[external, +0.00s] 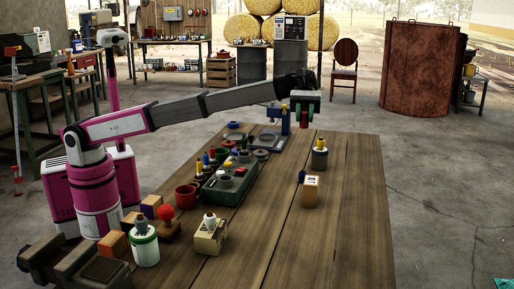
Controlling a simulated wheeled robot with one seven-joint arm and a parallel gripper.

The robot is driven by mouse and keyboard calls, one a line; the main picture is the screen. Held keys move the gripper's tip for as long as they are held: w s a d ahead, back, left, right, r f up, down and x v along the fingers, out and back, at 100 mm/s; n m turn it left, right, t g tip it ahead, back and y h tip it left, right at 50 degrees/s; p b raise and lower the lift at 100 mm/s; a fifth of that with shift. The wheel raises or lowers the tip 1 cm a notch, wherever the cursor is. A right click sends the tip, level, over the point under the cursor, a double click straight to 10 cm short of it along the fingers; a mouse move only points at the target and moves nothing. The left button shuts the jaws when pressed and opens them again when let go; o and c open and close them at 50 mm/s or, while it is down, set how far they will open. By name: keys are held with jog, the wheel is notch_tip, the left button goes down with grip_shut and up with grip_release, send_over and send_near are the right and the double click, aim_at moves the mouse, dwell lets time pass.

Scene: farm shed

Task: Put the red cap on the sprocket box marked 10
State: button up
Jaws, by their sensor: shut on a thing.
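My gripper (303,112) is at the end of my outstretched arm, above the far part of the wooden table. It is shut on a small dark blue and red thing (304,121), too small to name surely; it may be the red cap. A small tan box (310,194) stands on the right half of the table with a small blue and white top piece. Another tan box (207,242) stands near the front with a white and brown piece on top. I cannot read a number 10 on either. My gripper is apart from both boxes.
The wooden table (265,255) holds a green tray (222,194) of small parts, a red mug (186,197), a red-knobbed stamp (166,222), a white and green jar (145,249) and a grey cylinder (319,159) with a yellow top. The table's right front is clear.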

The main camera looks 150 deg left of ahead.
jog(key=w+d, duration=0.1)
jog(key=w, duration=0.2)
send_over(311, 180)
notch_tip(311, 180, down, 6)
jog(key=shift+a+f, duration=0.1)
jog(key=shift+a, duration=0.05)
jog(key=shift+f, duration=2.05)
jog(key=o, duration=0.9)
jog(key=shift+f, duration=0.15)
jog(key=v, duration=1.2)
jog(key=shift+w+r+g+h, duration=0.2)
jog(key=shift+r+g+h, duration=0.05)
jog(key=shift+g+h, duration=0.05)
